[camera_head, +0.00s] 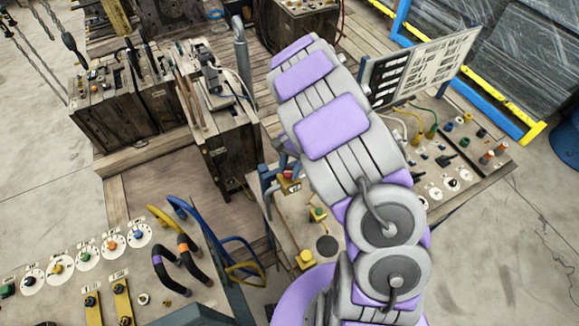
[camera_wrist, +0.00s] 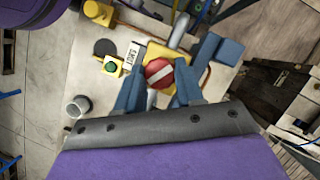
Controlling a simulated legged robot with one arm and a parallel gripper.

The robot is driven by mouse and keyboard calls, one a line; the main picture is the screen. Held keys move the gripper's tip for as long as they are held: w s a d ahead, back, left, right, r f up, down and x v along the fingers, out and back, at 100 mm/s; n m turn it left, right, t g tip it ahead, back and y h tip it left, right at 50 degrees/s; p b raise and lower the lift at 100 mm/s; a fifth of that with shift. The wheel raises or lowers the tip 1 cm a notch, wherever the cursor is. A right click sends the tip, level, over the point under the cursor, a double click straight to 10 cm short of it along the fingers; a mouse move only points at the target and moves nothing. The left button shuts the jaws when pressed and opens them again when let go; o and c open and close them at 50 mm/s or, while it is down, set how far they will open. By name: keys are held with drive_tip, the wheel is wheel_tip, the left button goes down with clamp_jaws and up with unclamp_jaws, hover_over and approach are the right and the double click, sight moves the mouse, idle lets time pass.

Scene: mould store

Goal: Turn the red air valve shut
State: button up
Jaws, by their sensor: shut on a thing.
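The red air valve (camera_wrist: 160,73) is a round red knob with a white bar across it, on a yellow body. In the wrist view the bar slants, rising to the right. My gripper (camera_wrist: 160,92) has its blue fingers on either side of the knob and is shut on it. A small plate reading "SHUT" (camera_wrist: 133,57) stands just left of the valve. In the head view my arm hides much of this area; only a small red part of the valve (camera_head: 289,176) shows beside my blue fingers.
A yellow box with a green button (camera_wrist: 112,66), a dark disc (camera_wrist: 105,47) and a yellow block (camera_wrist: 98,12) sit on the same panel. A grey cylinder (camera_wrist: 77,107) is nearby. Left is a panel with several dials (camera_head: 85,262) and bent hoses.

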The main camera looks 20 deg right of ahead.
drive_tip(key=m, duration=0.2)
drive_tip(key=m+t+p, duration=0.1)
drive_tip(key=m, duration=0.1)
drive_tip(key=shift+s+r+m+t+y, duration=0.1)
drive_tip(key=shift+s+m+t+y, duration=0.05)
drive_tip(key=shift+m+t+y, duration=0.2)
drive_tip(key=m+t+p, duration=0.1)
drive_tip(key=m, duration=0.2)
drive_tip(key=shift+r+m+y+p, duration=0.1)
drive_tip(key=shift+m+y+p, duration=0.15)
drive_tip(key=shift+p, duration=0.15)
drive_tip(key=m+t+p, duration=0.1)
drive_tip(key=m+p, duration=0.1)
drive_tip(key=m, duration=0.1)
drive_tip(key=shift+s+m+t, duration=0.1)
drive_tip(key=shift+m+t, duration=0.2)
drive_tip(key=shift+t, duration=0.05)
drive_tip(key=shift+s+m+t+h+p, duration=0.1)
drive_tip(key=shift+m+t+h+p, duration=0.5)
drive_tip(key=shift+m, duration=1.2)
drive_tip(key=shift+p, duration=0.3)
drive_tip(key=o, duration=1)
drive_tip(key=shift+f, duration=0.2)
drive_tip(key=shift+r, duration=0.1)
